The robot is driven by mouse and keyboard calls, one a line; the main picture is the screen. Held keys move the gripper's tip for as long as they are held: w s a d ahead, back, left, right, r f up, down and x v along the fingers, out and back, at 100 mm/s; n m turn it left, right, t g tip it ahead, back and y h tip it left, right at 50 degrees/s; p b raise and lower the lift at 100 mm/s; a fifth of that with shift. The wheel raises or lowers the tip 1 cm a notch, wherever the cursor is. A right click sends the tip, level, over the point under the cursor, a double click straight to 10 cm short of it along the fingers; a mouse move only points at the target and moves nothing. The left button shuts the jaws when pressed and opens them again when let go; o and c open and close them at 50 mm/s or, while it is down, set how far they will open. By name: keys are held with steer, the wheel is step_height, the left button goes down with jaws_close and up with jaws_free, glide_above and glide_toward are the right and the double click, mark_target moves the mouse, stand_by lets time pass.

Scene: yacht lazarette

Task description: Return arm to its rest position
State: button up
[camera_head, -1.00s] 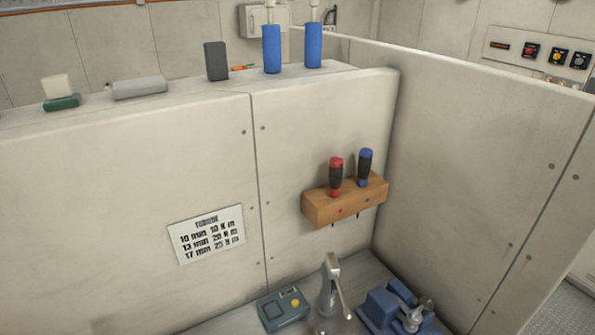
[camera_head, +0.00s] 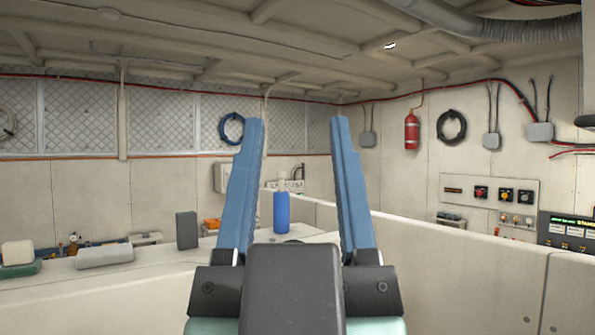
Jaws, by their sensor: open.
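My gripper (camera_head: 296,130) is in the lower middle of the head view, raised in front of the camera. Its two blue fingers point up and stand wide apart. Nothing is held between them. A blue bottle-like cylinder (camera_head: 281,212) shows through the gap, standing farther back on the pale ledge. My gripper's dark body covers part of the ledge and the partition.
The ledge (camera_head: 150,262) carries a dark grey block (camera_head: 187,230), a light grey case (camera_head: 104,255) and a white block (camera_head: 18,252). A pale partition (camera_head: 440,245) runs right. A switch panel (camera_head: 490,197) and a fire extinguisher (camera_head: 411,131) are on the wall.

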steer(key=shift+s+r, duration=0.25)
step_height(320, 180, down, 7)
steer(key=b, duration=0.6)
steer(key=shift+w+r, duration=0.1)
steer(key=shift+r, duration=0.15)
steer(key=shift+c, duration=0.4)
steer(key=shift+a, duration=0.2)
